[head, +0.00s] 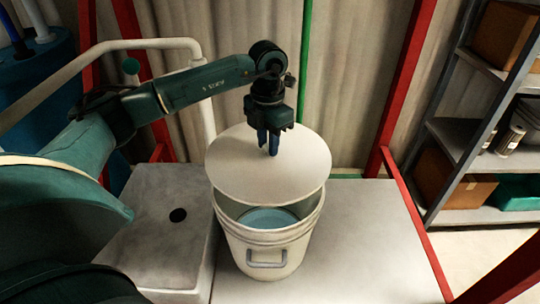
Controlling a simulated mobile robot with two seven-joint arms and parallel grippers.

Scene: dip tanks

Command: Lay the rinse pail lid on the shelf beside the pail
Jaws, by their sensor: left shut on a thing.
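The rinse pail lid (245,180) is a flat, pale round disc. It hangs above the pail, covering the back part of its mouth from this view. My left gripper (270,150) is shut on the lid near its upper middle, pointing down. The white rinse pail (262,240) stands upright with a grey handle at its front; bluish liquid (267,219) shows inside below the lid's front edge. The light grey shelf (370,240) under the pail has bare surface to its right. My right gripper is not in view.
A pale block (165,215) with a dark hole stands left of the pail. Red posts (405,80) and a green pole (305,60) rise behind. A rack (450,140) with boxes is at the right. A blue tank (35,75) is at the far left.

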